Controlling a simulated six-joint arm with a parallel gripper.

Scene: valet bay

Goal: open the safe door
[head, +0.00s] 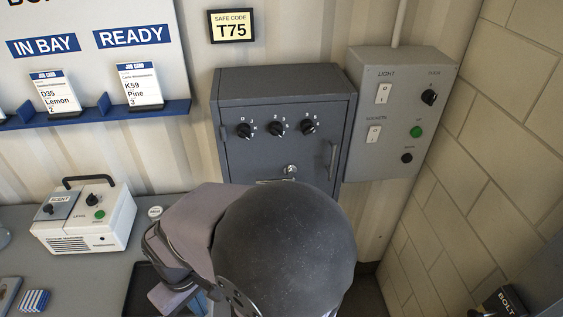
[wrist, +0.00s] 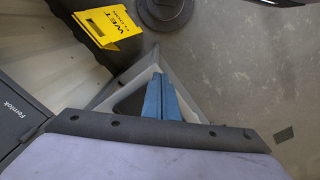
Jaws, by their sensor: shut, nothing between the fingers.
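The grey safe (head: 285,88) is mounted on the back wall in the head view, and its door (head: 265,145) looks shut. The door carries a left dial (head: 244,130), a middle dial (head: 277,128) and a right dial (head: 309,126); their exact settings are too small to read surely. A small silver lock (head: 290,169) sits below them, and an upright handle (head: 333,160) is at the door's right edge. My arm hides the safe's lower part. In the wrist view my gripper (wrist: 160,97) has its blue fingers together, empty, pointing toward the floor area, away from the safe.
A switch panel (head: 396,120) stands right of the safe. A white scent machine (head: 85,215) is on the counter at left. In the wrist view a yellow wet-floor sign (wrist: 110,22) stands near a round dark base (wrist: 165,10).

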